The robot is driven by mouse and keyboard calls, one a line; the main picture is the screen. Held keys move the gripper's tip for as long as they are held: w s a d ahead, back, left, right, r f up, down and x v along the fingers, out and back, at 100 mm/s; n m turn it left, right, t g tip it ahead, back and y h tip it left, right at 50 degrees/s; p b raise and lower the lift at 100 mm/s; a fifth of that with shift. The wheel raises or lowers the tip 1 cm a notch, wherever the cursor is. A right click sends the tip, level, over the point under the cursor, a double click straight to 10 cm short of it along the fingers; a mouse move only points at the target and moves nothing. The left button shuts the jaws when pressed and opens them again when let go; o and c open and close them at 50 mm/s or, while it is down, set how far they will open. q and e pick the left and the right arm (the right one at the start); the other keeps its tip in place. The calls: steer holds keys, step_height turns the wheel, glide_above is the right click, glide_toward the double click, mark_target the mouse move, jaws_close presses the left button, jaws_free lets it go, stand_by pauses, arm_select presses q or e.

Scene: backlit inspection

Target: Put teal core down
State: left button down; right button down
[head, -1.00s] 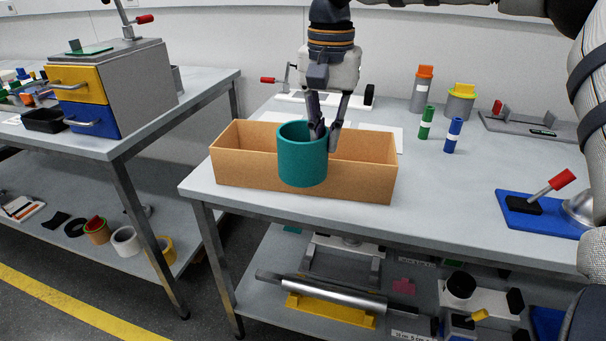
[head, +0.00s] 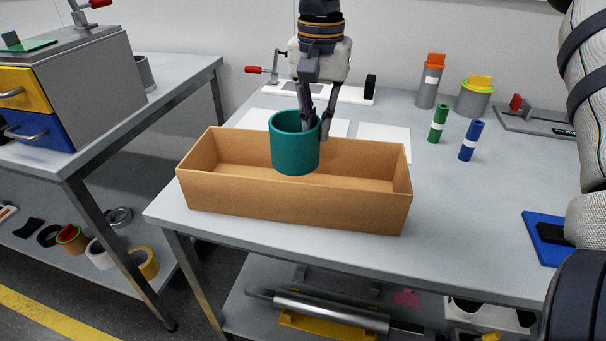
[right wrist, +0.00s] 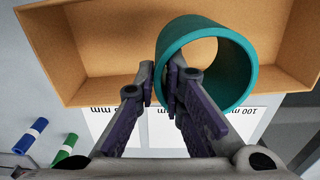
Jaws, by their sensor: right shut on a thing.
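The teal core (head: 294,150) is a hollow, thick-walled cylinder, held upright over the opening of a long tan open box (head: 290,207). My right gripper (head: 318,124) is shut on the core's wall at its right rear side. In the right wrist view the core (right wrist: 242,72) shows its open round end, with one finger of the gripper (right wrist: 160,86) inside the ring and the other outside. The box (right wrist: 100,50) lies beyond it and looks empty where visible. I cannot tell the exact gap between core and box floor. My left gripper is not in view.
White labelled sheets (head: 384,140) lie behind the box. Green (head: 438,124) and blue (head: 471,140) cylinders stand to the right, with grey canisters (head: 428,90) behind them. A fixture with a red handle (head: 262,70) is at the back.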

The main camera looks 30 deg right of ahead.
mark_target(316, 163)
step_height(316, 163, down, 8)
steer(key=shift+s+a+r, duration=0.1)
steer(key=shift+r, duration=0.05)
steer(key=c, duration=1.7)
jaws_free()
step_height(316, 163, up, 12)
steer(key=shift+r, duration=0.1)
